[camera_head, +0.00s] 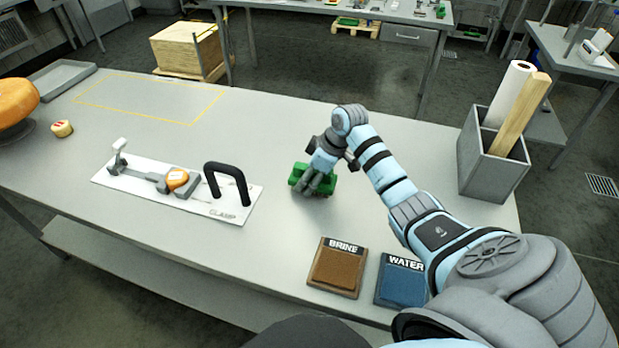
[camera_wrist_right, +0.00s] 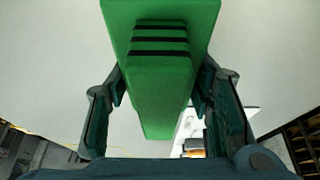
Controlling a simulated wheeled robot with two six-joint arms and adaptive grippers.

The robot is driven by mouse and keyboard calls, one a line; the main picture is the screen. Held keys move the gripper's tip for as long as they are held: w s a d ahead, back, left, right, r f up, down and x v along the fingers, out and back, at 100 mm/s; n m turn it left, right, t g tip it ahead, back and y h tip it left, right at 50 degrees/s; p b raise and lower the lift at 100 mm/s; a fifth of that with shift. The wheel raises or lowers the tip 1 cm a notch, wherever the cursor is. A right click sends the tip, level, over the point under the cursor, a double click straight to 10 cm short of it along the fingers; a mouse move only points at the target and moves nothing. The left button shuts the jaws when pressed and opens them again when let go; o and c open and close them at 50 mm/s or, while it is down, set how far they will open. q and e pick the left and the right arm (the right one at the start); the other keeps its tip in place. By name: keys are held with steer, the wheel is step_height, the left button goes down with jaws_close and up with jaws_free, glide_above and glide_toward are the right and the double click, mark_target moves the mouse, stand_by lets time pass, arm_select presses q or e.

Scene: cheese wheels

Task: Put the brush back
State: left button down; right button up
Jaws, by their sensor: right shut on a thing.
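The green brush (camera_head: 297,176) is at the middle of the grey table, partly hidden by my right gripper (camera_head: 322,180). The gripper points down and is shut on the brush. In the right wrist view the brush (camera_wrist_right: 160,72), a green block with dark stripes on a raised grip, lies between the two fingers. I cannot tell whether its underside touches the table. My left gripper is not in view.
A brown BRINE pad (camera_head: 337,270) and blue WATER pad (camera_head: 402,283) lie at the front. A grey holder (camera_head: 484,170) with a paper roll and wooden piece stands right. A CLAMP board (camera_head: 135,178) and orange cheese wheel (camera_head: 16,98) are left. A yellow outline (camera_head: 150,98) encloses bare table.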

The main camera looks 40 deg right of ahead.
steer(key=o, duration=1.1)
steer(key=p+v, duration=0.1)
steer(key=v, duration=1.1)
steer(key=shift+r+p, duration=0.1)
steer(key=shift+p, duration=0.2)
steer(key=shift+w+d, duration=0.1)
